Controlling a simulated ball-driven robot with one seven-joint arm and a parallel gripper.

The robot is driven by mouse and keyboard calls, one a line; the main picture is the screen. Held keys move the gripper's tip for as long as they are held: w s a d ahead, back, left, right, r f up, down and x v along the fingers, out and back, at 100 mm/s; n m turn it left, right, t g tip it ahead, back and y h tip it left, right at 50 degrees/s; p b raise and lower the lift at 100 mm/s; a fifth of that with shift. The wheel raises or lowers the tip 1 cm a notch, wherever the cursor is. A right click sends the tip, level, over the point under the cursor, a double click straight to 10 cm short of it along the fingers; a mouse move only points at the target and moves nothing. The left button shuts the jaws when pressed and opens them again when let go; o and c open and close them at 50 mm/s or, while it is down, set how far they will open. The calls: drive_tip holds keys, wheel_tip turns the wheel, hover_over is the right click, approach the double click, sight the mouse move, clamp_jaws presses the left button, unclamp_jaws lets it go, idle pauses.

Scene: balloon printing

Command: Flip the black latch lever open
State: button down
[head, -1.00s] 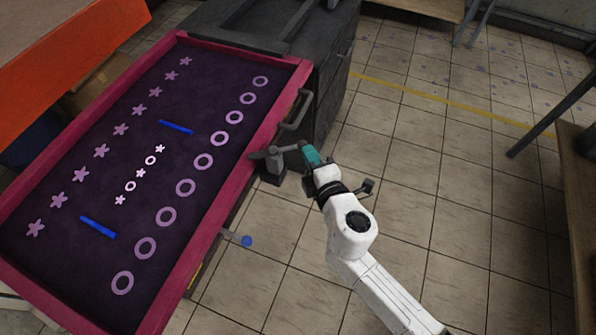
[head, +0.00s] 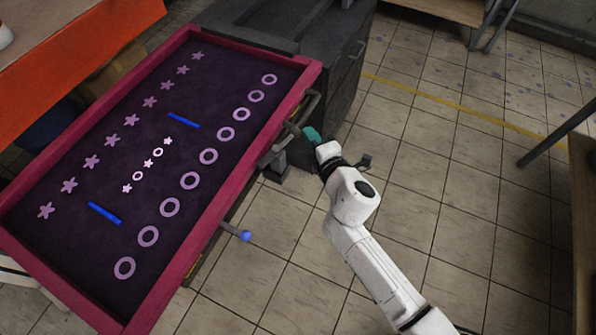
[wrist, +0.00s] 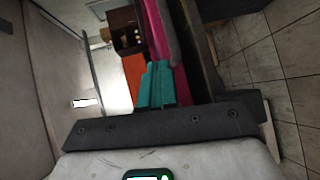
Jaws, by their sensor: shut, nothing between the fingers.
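The black latch lever (head: 279,148) sits on a dark bracket at the right side of the magenta-framed screen (head: 300,85) in the head view. It lies at a slant, its upper end pointing up and right towards my gripper. My gripper (head: 311,134) has teal fingers and is shut and empty, just right of the lever's upper end. I cannot tell if they touch. In the wrist view my shut teal fingers (wrist: 157,85) point at the magenta frame (wrist: 158,30). I cannot make out the lever there.
A rod with a blue ball knob (head: 246,236) sticks out below the latch. A dark cabinet with a handle (head: 357,50) stands behind it. An orange-covered table (head: 75,45) is at upper left and a wooden table (head: 583,190) at right. The tiled floor between is clear.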

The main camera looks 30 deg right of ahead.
drive_tip(key=shift+r+x, duration=0.1)
drive_tip(key=shift+x, duration=0.5)
drive_tip(key=shift+r+x, duration=0.15)
drive_tip(key=shift+x, duration=0.5)
drive_tip(key=shift+w+a, duration=0.1)
drive_tip(key=shift+w, duration=0.05)
